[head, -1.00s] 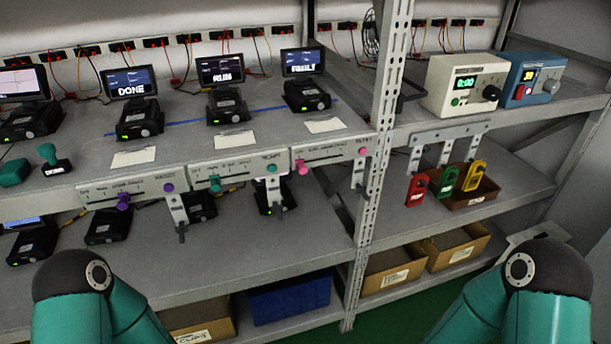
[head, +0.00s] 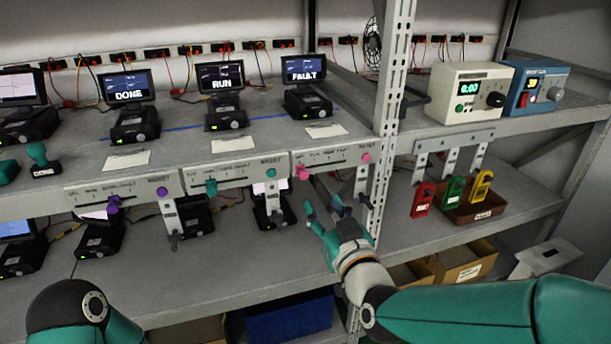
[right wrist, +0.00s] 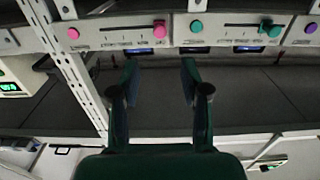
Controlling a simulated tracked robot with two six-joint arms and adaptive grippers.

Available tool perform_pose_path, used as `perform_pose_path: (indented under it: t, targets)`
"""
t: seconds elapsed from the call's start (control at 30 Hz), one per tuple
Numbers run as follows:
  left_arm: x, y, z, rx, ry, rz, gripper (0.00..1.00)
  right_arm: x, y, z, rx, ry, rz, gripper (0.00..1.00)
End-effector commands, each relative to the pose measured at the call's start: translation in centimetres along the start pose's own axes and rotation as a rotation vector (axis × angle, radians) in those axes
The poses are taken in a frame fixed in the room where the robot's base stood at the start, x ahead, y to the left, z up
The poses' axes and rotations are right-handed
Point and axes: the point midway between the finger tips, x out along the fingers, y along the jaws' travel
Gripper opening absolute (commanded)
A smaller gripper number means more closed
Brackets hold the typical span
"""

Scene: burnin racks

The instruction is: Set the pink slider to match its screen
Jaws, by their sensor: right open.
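The pink slider knob (head: 304,171) is at the left end of its slot on the right-hand control panel (head: 335,161). A round pink button (head: 365,157) is at that panel's right end. The screen (head: 304,68) above this panel reads FAULT. The slider's scale marks are too small to read. My right gripper (head: 323,206) is open and empty, below and in front of the panel, apart from the knob. In the upside-down right wrist view, the pink knob (right wrist: 160,28) is beyond the open fingertips (right wrist: 160,67). My left gripper is out of view.
Two neighbouring panels carry a teal slider knob (head: 211,187) and a purple one (head: 114,204). A metal upright (head: 391,110) stands right of the pink panel. Hanging brackets (head: 278,205) are under the panels. Red, green and yellow tags (head: 423,199) hang farther right.

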Motion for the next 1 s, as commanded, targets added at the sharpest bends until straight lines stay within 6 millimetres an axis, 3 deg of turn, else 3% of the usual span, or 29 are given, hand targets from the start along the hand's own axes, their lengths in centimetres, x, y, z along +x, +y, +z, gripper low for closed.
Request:
perform_pose_path:
  t: [0.3, 0.5, 0.7, 1.0]
  targets:
    - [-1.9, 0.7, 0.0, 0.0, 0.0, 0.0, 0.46, 7.1, 0.0, -0.1, 0.001, -0.002, 0.0, 0.46]
    - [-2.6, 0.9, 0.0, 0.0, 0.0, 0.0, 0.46, 10.2, 0.0, 0.0, 0.001, -0.002, -0.001, 0.46]
    - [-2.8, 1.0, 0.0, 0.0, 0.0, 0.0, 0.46, 11.5, 0.0, 0.1, 0.001, -0.002, -0.001, 0.46]
    - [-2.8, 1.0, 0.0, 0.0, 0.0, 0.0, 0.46, 11.7, -0.1, 0.1, 0.001, -0.002, -0.002, 0.46]
